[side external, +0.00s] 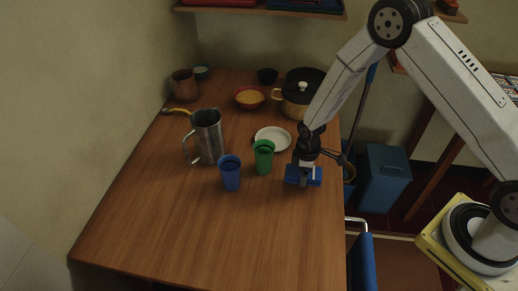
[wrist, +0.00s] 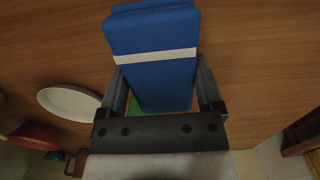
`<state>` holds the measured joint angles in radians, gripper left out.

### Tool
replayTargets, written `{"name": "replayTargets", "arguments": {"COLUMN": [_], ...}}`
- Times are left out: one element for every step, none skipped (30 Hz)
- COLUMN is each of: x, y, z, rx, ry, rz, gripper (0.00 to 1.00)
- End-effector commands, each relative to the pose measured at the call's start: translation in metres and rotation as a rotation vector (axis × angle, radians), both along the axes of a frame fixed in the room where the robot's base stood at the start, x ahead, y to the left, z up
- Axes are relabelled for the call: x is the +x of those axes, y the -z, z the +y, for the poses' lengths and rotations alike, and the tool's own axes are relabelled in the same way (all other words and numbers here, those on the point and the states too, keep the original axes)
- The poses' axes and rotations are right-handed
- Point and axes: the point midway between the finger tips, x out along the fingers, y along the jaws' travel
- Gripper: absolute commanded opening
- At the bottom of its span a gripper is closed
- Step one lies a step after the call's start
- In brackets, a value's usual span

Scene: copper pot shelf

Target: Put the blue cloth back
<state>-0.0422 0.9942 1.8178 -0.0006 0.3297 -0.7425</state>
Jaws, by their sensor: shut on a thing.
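The blue cloth (wrist: 150,80) is a folded block with a white band across it, in the wrist view. My gripper (wrist: 161,92) is shut on it, with one finger on each side, and the cloth's far end sticks out beyond the fingers. In the side view my gripper (side external: 304,171) points down over the table's right edge, with the blue cloth (side external: 291,178) at its tips. The fingers hide the cloth's middle there. I cannot tell whether the cloth touches the table.
A green cup (side external: 263,157), blue cup (side external: 230,174), metal pitcher (side external: 209,137) and white plate (side external: 272,139) stand left of my gripper. A lidded pot (side external: 297,102) and red bowl (side external: 250,99) are behind. A wall shelf (side external: 260,12) hangs above. The table's front (side external: 210,240) is clear.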

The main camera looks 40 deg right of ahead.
Motion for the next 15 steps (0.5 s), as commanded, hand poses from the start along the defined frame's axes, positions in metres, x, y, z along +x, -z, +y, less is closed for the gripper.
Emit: {"name": "replayTargets", "arguments": {"x": [0.0, 0.0, 0.001, 0.001, 0.002, 0.004, 0.005, 0.006, 0.005, 0.005, 0.005, 0.005, 0.005, 0.005, 0.005], "y": [0.0, 0.0, 0.001, 0.002, 0.003, 0.005, 0.007, 0.009, 0.014, 0.017, 0.02, 0.024, 0.027, 0.029, 0.032], "z": [0.0, 0.0, 0.0, 0.0, 0.0, 0.0, 0.0, 0.0, 0.0, 0.0, 0.0, 0.0, 0.0, 0.0, 0.0], "rx": [0.0, 0.0, 0.0, 0.0, 0.0, 0.0, 0.0, 0.0, 0.0, 0.0, 0.0, 0.001, 0.0, 0.0, 0.0], "ry": [0.0, 0.0, 0.0, 0.0, 0.0, 0.0, 0.0, 0.0, 0.0, 0.0, 0.0, 0.0, 0.0, 0.0, 0.0], "rz": [0.0, 0.0, 0.0, 0.0, 0.0, 0.0, 0.0, 0.0, 0.003, 0.003, 0.001, 0.001, 0.0, 0.0, 0.0], "gripper": [0.29, 0.29, 0.29, 0.29, 0.29, 0.29, 0.29, 0.29, 0.29, 0.29, 0.29, 0.29, 0.29, 0.29, 0.29]}}
